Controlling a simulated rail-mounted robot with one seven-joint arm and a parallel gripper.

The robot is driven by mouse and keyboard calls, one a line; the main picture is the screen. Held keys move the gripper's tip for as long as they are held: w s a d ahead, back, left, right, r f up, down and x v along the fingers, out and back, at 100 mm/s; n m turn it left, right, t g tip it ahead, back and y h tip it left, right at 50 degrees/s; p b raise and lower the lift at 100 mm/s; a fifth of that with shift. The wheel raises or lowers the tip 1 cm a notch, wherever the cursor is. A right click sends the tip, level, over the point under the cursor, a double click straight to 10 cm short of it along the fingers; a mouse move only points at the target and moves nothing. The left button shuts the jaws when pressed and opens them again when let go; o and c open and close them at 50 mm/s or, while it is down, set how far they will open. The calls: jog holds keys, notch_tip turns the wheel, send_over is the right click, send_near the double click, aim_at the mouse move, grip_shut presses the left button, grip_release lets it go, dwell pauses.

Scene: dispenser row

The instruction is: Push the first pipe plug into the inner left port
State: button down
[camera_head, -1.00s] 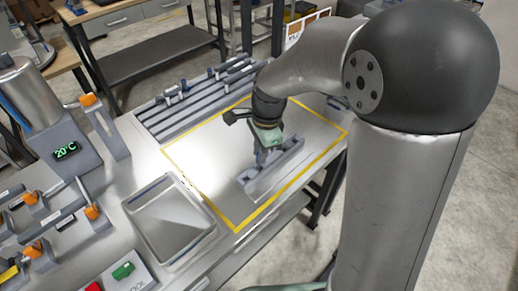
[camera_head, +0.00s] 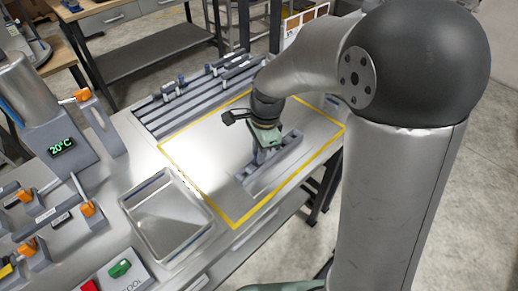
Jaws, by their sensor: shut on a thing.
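My gripper (camera_head: 262,150) points down over the long grey block (camera_head: 253,181) inside the yellow outline, near the block's middle. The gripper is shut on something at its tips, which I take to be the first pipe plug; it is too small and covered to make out. I cannot tell whether it touches a port or sits in one. The ports of the block, the inner left one among them, are too small to pick out.
A grooved rack (camera_head: 195,98) with several small blue, grey and white parts lies behind the outlined area. An empty metal tray (camera_head: 128,204) is at the left. A dispenser with a 20°C display (camera_head: 62,147) and orange-handled valves (camera_head: 88,208) stand further left. The outlined surface is otherwise clear.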

jog(key=shift+f, duration=0.55)
jog(key=c, duration=1.2)
grip_release()
jog(key=shift+r, duration=0.1)
jog(key=shift+c, duration=0.2)
jog(key=shift+r, duration=0.1)
notch_tip(320, 180, up, 17)
jog(key=d, duration=0.2)
jog(key=shift+w+b, duration=0.3)
jog(key=shift+b, duration=0.15)
jog(key=s+d+f+n, duration=0.5)
jog(key=s+f+n, duration=0.1)
jog(key=s, duration=0.3)
jog(key=s+d+f+n+t+h, duration=0.1)
jog(key=s+d+f+n, duration=0.4)
jog(key=s+n, duration=0.3)
jog(key=shift+s+f, duration=0.8)
jog(key=shift+f, duration=0.1)
